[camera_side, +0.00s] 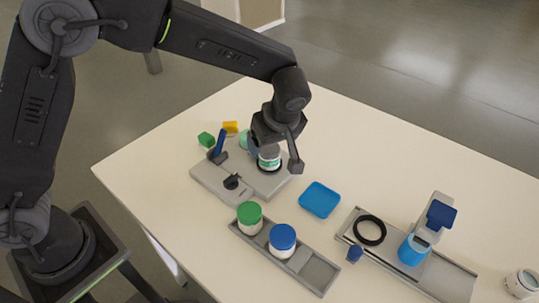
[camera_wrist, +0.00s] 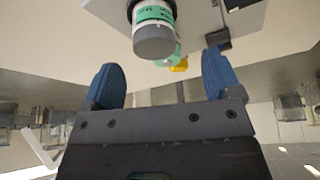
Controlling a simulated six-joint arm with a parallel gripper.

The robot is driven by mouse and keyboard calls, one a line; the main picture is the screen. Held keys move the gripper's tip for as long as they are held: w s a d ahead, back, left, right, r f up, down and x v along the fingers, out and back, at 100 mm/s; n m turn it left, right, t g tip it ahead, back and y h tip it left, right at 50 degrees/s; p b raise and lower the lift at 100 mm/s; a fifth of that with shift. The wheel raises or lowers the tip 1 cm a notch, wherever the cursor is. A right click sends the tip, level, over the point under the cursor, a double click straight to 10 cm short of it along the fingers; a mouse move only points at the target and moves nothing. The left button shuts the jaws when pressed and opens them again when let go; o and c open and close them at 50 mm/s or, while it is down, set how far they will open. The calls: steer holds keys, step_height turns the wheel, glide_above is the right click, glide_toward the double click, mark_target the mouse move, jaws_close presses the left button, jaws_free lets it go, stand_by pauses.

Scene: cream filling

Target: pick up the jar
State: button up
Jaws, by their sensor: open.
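A jar with a teal label (camera_side: 269,158) stands upright in a dark ring on the grey fixture (camera_side: 215,180). In the wrist view the jar (camera_wrist: 153,30) shows at the top centre, with a grey round end toward me. My gripper (camera_side: 275,152) hangs at the jar in the side view and partly hides its top. In the wrist view my gripper (camera_wrist: 165,72) is open, with its blue finger pads spread wide and nothing between them. The jar lies beyond the fingertips there. Whether a finger touches it I cannot tell.
A tray (camera_side: 318,275) holds a green-lidded jar (camera_side: 250,217) and a blue-lidded jar (camera_side: 282,241). A blue dish (camera_side: 320,199), a rail fixture with a black ring (camera_side: 370,230) and a blue cup (camera_side: 412,250) stand right.

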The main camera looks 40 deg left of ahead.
mark_target(270, 149)
steer(key=shift+w+x, duration=0.2)
steer(key=shift+x, duration=1.4)
steer(key=shift+w+x, duration=0.15)
steer(key=shift+x, duration=1.5)
steer(key=shift+d, duration=0.1)
steer(key=shift+c, duration=0.5)
steer(key=c, duration=0.9)
steer(key=shift+r, duration=0.15)
steer(key=shift+c, duration=0.2)
